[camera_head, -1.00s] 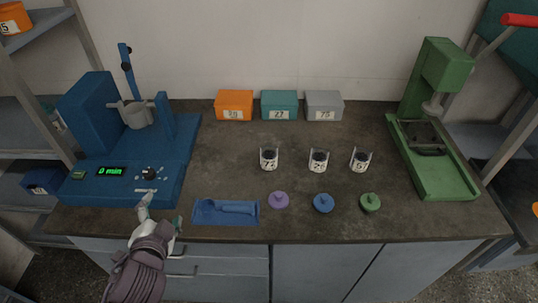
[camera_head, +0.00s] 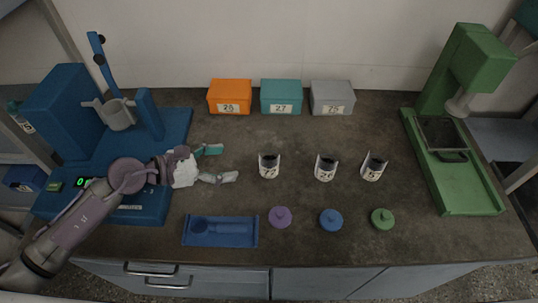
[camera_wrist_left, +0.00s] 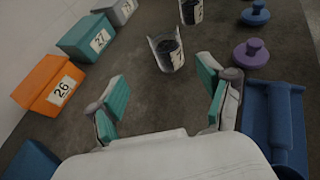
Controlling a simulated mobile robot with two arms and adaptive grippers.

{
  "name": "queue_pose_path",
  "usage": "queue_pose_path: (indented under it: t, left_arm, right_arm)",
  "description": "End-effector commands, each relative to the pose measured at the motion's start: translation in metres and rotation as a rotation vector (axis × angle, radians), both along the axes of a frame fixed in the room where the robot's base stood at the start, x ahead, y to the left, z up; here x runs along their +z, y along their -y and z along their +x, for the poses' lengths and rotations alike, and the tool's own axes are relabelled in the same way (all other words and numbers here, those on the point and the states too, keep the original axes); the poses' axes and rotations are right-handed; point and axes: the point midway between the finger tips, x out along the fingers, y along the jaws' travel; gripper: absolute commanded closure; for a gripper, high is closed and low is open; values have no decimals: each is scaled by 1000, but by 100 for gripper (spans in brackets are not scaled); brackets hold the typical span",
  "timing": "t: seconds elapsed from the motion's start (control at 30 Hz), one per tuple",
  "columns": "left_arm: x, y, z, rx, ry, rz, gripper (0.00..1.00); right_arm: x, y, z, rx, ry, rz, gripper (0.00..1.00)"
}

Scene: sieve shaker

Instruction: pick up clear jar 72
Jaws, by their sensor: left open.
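Three clear jars with dark contents and white labels stand upright in a row on the bench. The leftmost jar (camera_head: 269,166) has a label that seems to begin with 7; its full number is too small to read for certain. The middle jar (camera_head: 325,168) and right jar (camera_head: 373,167) stand beyond it. My left gripper (camera_head: 222,164) is open and empty, left of the leftmost jar, with its fingers pointing towards it. In the left wrist view the leftmost jar (camera_wrist_left: 167,52) is ahead of the open fingers (camera_wrist_left: 162,88), apart from them. My right gripper is not in view.
Purple (camera_head: 280,217), blue (camera_head: 331,220) and green (camera_head: 382,219) lids lie in front of the jars. A blue tray (camera_head: 188,231) is at front left. Orange (camera_head: 230,96), teal (camera_head: 281,96) and grey (camera_head: 332,97) boxes stand behind. A blue machine (camera_head: 60,110) and a green press (camera_head: 465,165) flank the bench.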

Motion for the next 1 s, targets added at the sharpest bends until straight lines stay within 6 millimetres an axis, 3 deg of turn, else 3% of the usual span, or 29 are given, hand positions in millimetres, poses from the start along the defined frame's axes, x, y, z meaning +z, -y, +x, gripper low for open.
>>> queue_pose_path:
  t: [0.27,0.57,0.83,1.0]
  left_arm:
    - [-17,46,23,-2,-1,-6,21]
    - [-29,68,33,-1,-3,-6,21]
    - [-46,102,44,1,-4,-9,21]
    - [-51,109,48,1,-2,-5,21]
  right_arm:
    - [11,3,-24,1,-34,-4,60]
    - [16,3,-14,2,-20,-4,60]
    - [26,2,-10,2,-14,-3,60]
    - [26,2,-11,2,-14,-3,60]
